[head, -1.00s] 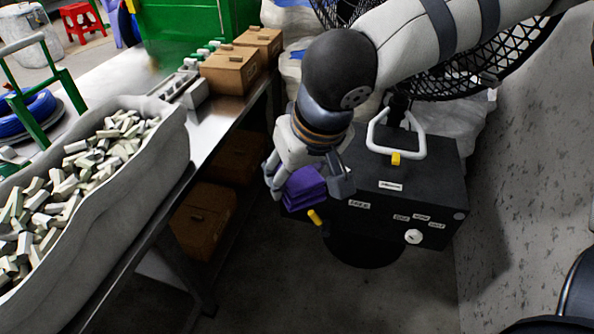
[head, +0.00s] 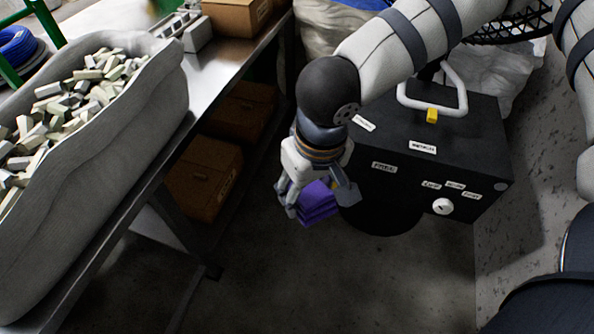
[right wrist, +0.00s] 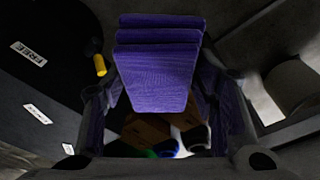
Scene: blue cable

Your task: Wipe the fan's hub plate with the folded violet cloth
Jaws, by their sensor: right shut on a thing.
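The folded violet cloth (head: 314,207) is a thick stack of layers. My right gripper (head: 318,196) is shut on it and holds it in the air at the left front corner of the black box under the fan. In the right wrist view the cloth (right wrist: 155,80) sits between the two fingers, its folded layers stacked towards the top. Only a strip of the fan's black grille (head: 515,27) shows at the top right. The hub plate is out of view. My left gripper is not in view.
The black box (head: 468,135) has a white handle (head: 462,95), a yellow part and labels. Floor in front is clear.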

